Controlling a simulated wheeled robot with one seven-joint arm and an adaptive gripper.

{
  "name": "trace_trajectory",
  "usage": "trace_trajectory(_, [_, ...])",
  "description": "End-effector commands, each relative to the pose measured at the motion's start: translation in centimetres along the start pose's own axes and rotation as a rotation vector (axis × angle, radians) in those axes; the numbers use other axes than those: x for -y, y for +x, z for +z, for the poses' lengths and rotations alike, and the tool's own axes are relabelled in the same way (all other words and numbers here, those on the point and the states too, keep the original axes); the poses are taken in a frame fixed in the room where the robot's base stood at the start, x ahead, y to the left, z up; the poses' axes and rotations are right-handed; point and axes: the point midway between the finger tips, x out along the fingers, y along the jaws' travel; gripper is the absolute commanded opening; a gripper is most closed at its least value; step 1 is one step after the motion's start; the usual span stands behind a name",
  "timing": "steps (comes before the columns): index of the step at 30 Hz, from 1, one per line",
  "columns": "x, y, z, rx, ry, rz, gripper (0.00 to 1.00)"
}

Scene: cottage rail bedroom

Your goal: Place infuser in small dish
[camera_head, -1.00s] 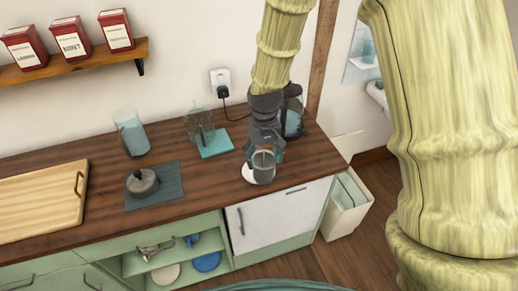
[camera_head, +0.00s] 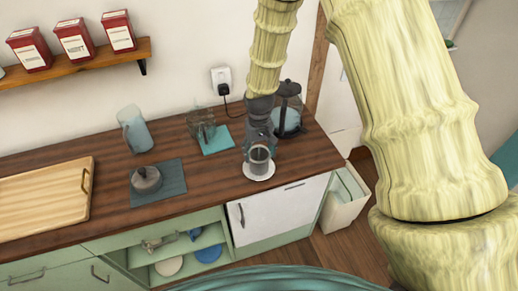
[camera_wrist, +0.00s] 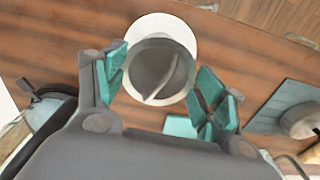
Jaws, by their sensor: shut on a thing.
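The infuser (camera_head: 259,155) is a grey, round, cup-like piece held upright in my gripper (camera_head: 258,143). The small dish (camera_head: 259,175) is white and round, on the wooden counter near its front edge. In the head view the infuser appears over the dish, with white rim showing around its lower part. In the wrist view my gripper's teal fingers (camera_wrist: 162,82) are on either side of the infuser (camera_wrist: 150,68), and the dish (camera_wrist: 165,22) shows behind it, mostly beyond its far side. I cannot tell whether the infuser touches the dish.
A French press (camera_head: 288,112) stands close behind my gripper. A glass pitcher (camera_head: 201,128) is near a teal mat (camera_head: 217,141). A grey lidded pot (camera_head: 146,180) sits on a dark mat (camera_head: 170,172). A cutting board (camera_head: 45,200) lies at left.

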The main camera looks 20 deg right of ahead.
Motion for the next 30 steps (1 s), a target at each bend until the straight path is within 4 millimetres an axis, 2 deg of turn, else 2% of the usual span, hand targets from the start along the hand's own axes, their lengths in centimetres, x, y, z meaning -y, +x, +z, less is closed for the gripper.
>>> trace_trajectory(10, [0.01, 0.32, -0.01, 0.000, 0.000, 0.000, 0.46])
trace_trajectory(11, [0.01, 0.31, -0.01, -0.001, 0.000, 0.000, 0.72])
trace_trajectory(14, [0.01, 0.25, -0.02, -0.001, 0.000, 0.000, 0.90])
trace_trajectory(24, [0.01, 0.22, -0.02, -0.001, 0.000, 0.000, 0.91])
trace_trajectory(30, [0.02, -0.47, -0.11, -0.003, 0.000, 0.000, 0.91])
